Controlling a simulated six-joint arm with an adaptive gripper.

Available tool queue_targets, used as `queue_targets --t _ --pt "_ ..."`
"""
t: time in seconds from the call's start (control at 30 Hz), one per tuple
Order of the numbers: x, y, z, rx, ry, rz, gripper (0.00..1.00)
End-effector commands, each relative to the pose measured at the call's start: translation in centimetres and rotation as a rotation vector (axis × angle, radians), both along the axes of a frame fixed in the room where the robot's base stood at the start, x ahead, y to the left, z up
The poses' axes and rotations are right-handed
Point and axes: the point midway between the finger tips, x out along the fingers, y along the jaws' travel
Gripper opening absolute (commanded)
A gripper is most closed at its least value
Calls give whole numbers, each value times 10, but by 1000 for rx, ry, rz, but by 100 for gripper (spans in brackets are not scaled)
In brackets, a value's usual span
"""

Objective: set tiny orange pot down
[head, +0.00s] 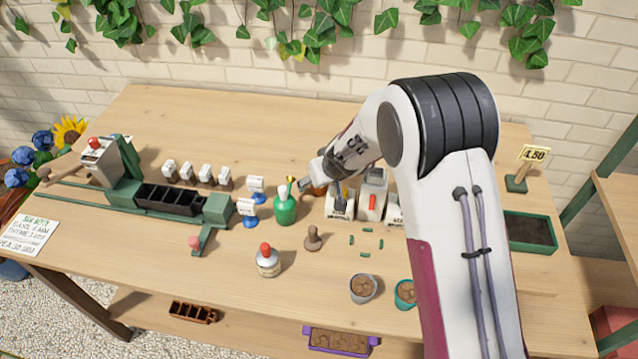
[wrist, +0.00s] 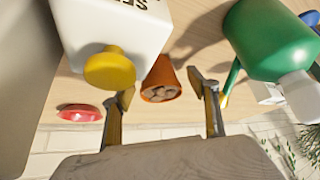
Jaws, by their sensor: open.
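The tiny orange pot (wrist: 161,78) stands on the wooden table, with pale gravel showing in its mouth. In the head view only a bit of the orange pot (head: 319,189) shows beside my gripper (head: 306,184). In the wrist view my gripper (wrist: 162,90) is open, one finger on each side of the pot. Gaps show between the fingers and the pot, so it is not clamped. The pot's far side and base are partly hidden.
A green bottle (head: 285,207) stands close to the left of my gripper. White dispensers (head: 372,195) stand close to its right, one with a yellow knob (wrist: 109,69). A dark wooden tamper (head: 313,239) and grey pot (head: 362,287) stand in front.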

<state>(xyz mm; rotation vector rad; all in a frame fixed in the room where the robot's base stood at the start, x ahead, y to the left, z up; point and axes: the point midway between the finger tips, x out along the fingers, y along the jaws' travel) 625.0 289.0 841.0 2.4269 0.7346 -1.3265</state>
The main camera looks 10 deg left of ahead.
Motion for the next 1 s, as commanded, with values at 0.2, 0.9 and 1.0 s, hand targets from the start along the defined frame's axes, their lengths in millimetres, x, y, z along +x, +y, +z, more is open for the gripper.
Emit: queue_targets --t 0.2,0.9,1.0 --pt "0 0 0 0 0 0 59" --pt "0 0 1 1 -1 0 12" --pt "0 0 3 1 -1 1 12"
